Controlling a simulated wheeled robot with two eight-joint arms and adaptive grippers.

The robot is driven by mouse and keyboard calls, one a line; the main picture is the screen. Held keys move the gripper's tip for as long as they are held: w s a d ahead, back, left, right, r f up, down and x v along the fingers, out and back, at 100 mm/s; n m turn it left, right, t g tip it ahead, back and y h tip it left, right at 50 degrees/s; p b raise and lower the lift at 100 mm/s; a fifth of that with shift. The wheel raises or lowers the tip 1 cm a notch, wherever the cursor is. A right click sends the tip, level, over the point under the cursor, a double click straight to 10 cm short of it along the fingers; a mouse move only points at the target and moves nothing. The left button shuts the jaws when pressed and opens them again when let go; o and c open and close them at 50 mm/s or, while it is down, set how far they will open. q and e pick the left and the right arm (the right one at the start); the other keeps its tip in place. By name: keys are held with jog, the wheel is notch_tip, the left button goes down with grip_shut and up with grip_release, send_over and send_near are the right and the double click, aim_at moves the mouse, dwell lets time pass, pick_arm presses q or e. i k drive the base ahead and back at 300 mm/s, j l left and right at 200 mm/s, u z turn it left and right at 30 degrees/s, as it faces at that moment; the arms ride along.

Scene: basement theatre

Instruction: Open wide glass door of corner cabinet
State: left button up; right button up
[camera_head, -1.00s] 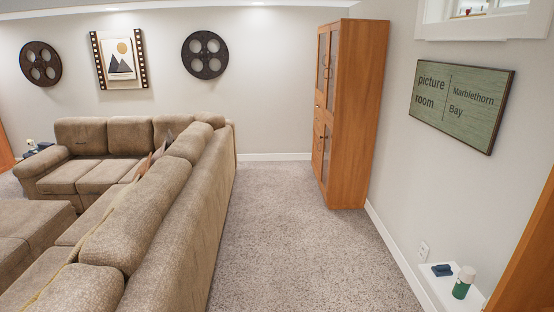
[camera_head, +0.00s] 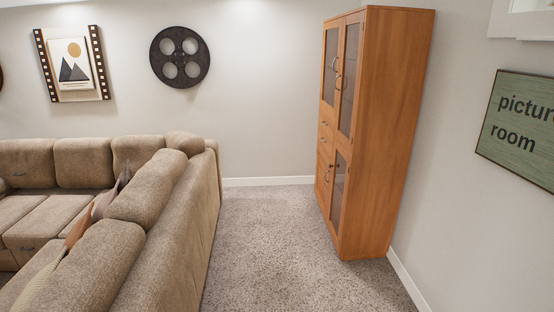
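A tall orange-brown wooden cabinet (camera_head: 382,130) stands against the right wall near the far corner. Its front faces left and I see it at a steep angle. Two upper glass doors (camera_head: 348,78) with curved handles are closed. Below them are small drawers (camera_head: 325,140) at the far side and a lower glass door (camera_head: 338,190) at the near side, also closed. Neither of my grippers is in view.
A brown sectional sofa (camera_head: 175,215) fills the left side. A carpeted aisle (camera_head: 265,240) between the sofa and the cabinet is clear. A green sign (camera_head: 520,125) hangs on the right wall. A film reel (camera_head: 180,57) and a framed picture (camera_head: 72,63) hang on the far wall.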

aim_at(337, 23)
jog(key=i, duration=2.45)
jog(key=i+z, duration=0.1)
jog(key=i, duration=0.4)
jog(key=i+j+z, duration=0.15)
jog(key=i, duration=0.35)
jog(key=i+j+z, duration=0.1)
jog(key=i, duration=0.45)
jog(key=i+j+z, duration=0.15)
jog(key=i, duration=0.35)
jog(key=i+j+z, duration=0.35)
jog(key=i+z, duration=0.15)
jog(key=i+j+z, duration=0.5)
jog(key=j, duration=0.05)
